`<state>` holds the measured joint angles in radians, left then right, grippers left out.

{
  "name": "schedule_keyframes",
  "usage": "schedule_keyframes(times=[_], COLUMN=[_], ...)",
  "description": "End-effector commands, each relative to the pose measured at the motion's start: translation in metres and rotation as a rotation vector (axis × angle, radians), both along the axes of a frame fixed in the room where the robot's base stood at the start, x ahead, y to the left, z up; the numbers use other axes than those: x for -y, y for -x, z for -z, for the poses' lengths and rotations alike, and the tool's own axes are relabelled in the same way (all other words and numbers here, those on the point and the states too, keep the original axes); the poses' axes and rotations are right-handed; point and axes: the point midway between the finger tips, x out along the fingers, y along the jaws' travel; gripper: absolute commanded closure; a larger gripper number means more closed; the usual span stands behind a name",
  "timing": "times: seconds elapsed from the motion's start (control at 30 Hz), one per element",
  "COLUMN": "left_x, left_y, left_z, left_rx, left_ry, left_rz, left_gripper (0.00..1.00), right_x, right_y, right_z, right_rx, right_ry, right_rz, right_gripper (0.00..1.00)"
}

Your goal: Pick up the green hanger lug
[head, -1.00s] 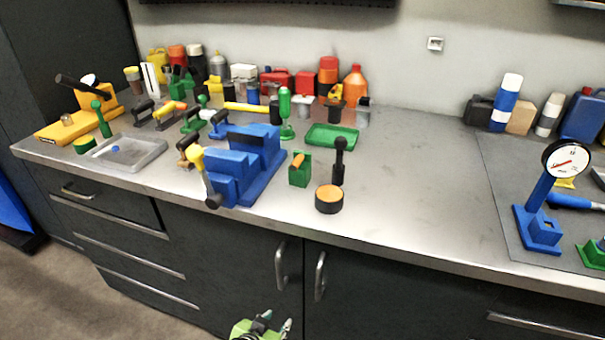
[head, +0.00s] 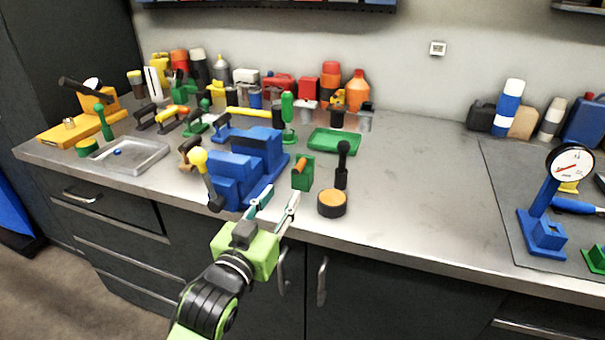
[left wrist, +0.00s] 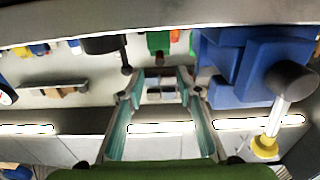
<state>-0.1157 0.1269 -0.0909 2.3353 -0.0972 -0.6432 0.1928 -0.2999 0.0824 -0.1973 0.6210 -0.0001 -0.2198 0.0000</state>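A small green block with an orange peg (head: 302,172), which may be the hanger lug, stands near the bench's front edge, right of the blue vise (head: 262,150). It also seems to show in the left wrist view as a green piece (left wrist: 158,42) beyond my fingertips. Another green piece with a dark handle (head: 197,128) stands farther back; I cannot tell for certain which is the lug. My left gripper (head: 277,200) is open and empty, just in front of the block and apart from it. Its two fingers also show in the left wrist view (left wrist: 160,88). My right gripper is not in view.
A black cylinder with an orange top (head: 331,203) and a black knobbed post (head: 342,165) stand close right of the block. A green tray (head: 333,141) lies behind.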

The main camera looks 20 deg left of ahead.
Motion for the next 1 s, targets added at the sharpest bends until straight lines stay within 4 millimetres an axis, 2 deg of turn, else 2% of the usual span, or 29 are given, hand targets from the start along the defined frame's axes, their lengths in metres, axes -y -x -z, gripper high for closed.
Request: schedule_keyframes(times=[0.1, 0.3, 0.47, 0.67, 0.8, 1.0], left_x=[0.001, 0.003, 0.004, 0.006, 0.006, 0.007], left_y=[-0.026, -0.056, -0.065, -0.093, -0.109, -0.114], left_z=[-0.002, -0.002, -0.002, -0.011, -0.009, -0.008], left_rx=[0.001, -0.001, -0.001, -0.001, -0.002, -0.003], left_ry=[0.0, 0.001, 0.001, 0.0, 0.0, 0.0], left_rz=[0.0, 0.001, 0.001, 0.0, 0.001, 0.001], left_gripper=[0.68, 0.68, 0.68, 0.68, 0.68, 0.68], right_x=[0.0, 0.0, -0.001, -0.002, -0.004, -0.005], right_y=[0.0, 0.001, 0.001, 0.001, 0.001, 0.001], right_z=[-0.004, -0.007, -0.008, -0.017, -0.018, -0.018], right_rx=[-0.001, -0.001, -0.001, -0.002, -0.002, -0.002], right_ry=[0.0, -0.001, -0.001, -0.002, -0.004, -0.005], right_rz=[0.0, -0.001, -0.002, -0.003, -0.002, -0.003], right_gripper=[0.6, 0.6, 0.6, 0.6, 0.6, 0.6])
